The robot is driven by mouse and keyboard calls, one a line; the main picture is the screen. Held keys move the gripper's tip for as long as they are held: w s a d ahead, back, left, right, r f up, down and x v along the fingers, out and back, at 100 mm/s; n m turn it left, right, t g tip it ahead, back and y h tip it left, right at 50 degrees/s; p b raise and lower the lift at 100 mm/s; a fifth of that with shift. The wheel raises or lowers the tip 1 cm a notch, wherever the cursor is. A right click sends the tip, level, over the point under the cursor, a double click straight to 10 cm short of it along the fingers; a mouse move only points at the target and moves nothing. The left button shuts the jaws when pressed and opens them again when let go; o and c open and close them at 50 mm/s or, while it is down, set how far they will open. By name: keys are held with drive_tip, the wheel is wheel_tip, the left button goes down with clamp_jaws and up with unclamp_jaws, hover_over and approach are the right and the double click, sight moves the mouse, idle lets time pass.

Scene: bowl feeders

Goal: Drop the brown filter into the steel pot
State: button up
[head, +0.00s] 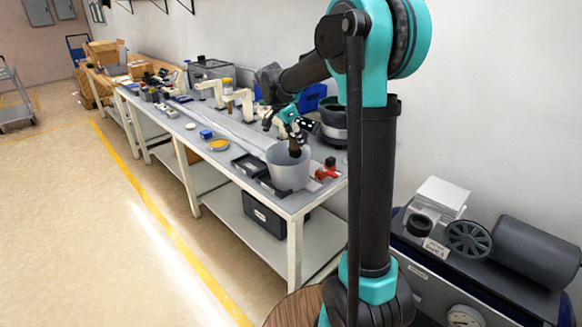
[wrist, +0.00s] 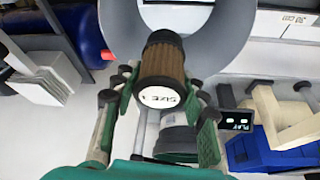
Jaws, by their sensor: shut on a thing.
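The brown filter (wrist: 165,65) is a ribbed cylinder with a dark far end and a white lettered cap. My gripper (wrist: 160,82) is shut on it, with a green finger on each side. In the head view the filter (head: 295,147) looks dark and hangs below my gripper (head: 293,131) at the mouth of the steel pot (head: 288,175). The pot is a plain grey open cylinder at the near end of the bench. In the wrist view its curved grey rim (wrist: 222,38) shows behind the filter. Whether the filter's lower end is below the rim is hard to tell.
Black trays (head: 249,166) lie left of the pot, and a red part (head: 327,170) sits to its right. A dark round bowl (head: 333,122) stands behind.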

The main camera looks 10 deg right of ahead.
drive_tip(key=shift+f, duration=0.3)
drive_tip(key=o, duration=1.4)
drive_tip(key=shift+r, duration=0.1)
drive_tip(key=v, duration=1.2)
